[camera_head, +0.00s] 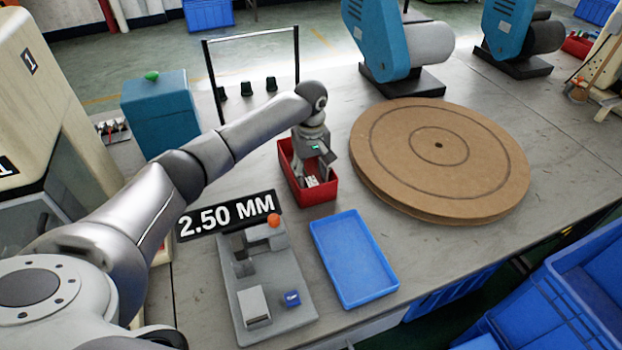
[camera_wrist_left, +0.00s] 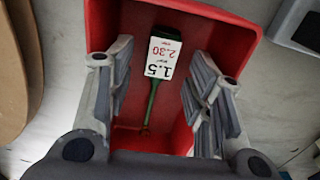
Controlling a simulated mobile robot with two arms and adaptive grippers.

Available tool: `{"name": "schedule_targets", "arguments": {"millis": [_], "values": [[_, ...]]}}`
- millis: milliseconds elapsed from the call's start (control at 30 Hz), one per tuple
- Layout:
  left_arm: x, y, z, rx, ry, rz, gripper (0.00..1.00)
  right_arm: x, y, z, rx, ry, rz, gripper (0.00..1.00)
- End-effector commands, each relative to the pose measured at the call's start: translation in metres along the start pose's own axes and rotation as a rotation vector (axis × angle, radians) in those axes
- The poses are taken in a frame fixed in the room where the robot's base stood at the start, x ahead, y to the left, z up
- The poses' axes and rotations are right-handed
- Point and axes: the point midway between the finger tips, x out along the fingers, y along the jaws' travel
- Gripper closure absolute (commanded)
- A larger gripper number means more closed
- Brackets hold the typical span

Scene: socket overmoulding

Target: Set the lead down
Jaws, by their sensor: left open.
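The lead (camera_wrist_left: 152,97) lies in the red bin (camera_head: 319,199), with a dark green body and a white tag reading 1.5 and 2.30 (camera_wrist_left: 162,57). In the head view only its pale tag (camera_head: 311,181) shows, small, below my gripper. My left gripper (camera_head: 314,168) is over the red bin, pointing down, its fingers reaching into it. In the left wrist view its fingers (camera_wrist_left: 160,82) are spread wide on both sides of the lead, with clear gaps and no contact. My right gripper is not in view.
A blue tray (camera_head: 354,258) lies empty in front of the bin. Left of it stands a grey fixture (camera_head: 275,325) with an orange ball and a small blue block. A round brown turntable (camera_head: 480,178) is close on the right. A black 2.50 MM sign (camera_head: 228,215) stands behind the fixture.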

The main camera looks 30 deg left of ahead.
Motion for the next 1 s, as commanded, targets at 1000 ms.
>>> {"name": "schedule_targets", "arguments": {"millis": [1000], "values": [[-0.095, 0.0, 0.0, 0.0, 0.0, -0.001, 0.52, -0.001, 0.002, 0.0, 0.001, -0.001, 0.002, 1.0]]}}
